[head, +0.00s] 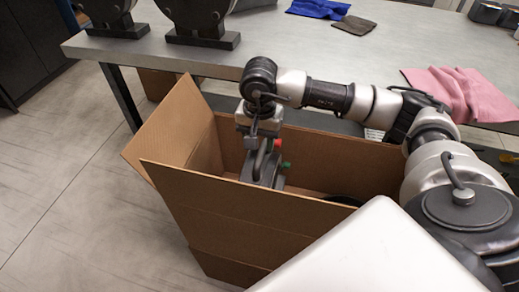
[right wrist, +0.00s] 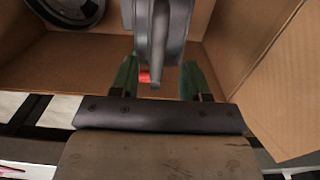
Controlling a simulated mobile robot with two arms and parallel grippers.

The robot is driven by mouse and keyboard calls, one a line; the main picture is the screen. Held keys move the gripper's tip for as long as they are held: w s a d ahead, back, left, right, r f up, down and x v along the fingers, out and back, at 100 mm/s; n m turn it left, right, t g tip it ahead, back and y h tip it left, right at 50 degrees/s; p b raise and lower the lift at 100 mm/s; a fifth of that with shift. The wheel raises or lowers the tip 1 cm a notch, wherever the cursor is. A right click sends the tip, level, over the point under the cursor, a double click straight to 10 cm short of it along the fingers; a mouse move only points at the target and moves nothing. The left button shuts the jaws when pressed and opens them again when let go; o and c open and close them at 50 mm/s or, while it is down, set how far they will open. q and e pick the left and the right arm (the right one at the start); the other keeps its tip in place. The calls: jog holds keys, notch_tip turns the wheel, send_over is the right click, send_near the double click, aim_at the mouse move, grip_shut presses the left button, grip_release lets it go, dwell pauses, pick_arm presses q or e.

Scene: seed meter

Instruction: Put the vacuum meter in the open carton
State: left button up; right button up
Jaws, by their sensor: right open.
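The open carton (head: 215,205) is a brown cardboard box on the floor in front of the table, with flaps standing up. A grey part with a red piece, seemingly the vacuum meter (head: 262,168), hangs or stands inside its opening. In the right wrist view, the grey meter (right wrist: 160,32) lies between the two green fingers of my right gripper (right wrist: 158,80). The fingers are open, with gaps visible beside the meter's lower end. Whether the meter touches the carton floor is hidden. My left gripper is not in view.
A dark round thing (right wrist: 72,10) lies in the carton's corner. The grey table (head: 300,48) behind holds black stands (head: 200,38), a blue cloth (head: 320,9), a dark cloth (head: 355,25) and a pink cloth (head: 460,95). Floor left of the carton is clear.

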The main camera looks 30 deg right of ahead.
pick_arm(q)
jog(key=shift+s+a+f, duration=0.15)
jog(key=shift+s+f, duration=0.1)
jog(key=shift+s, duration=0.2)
pick_arm(e)
notch_tip(320, 180, up, 7)
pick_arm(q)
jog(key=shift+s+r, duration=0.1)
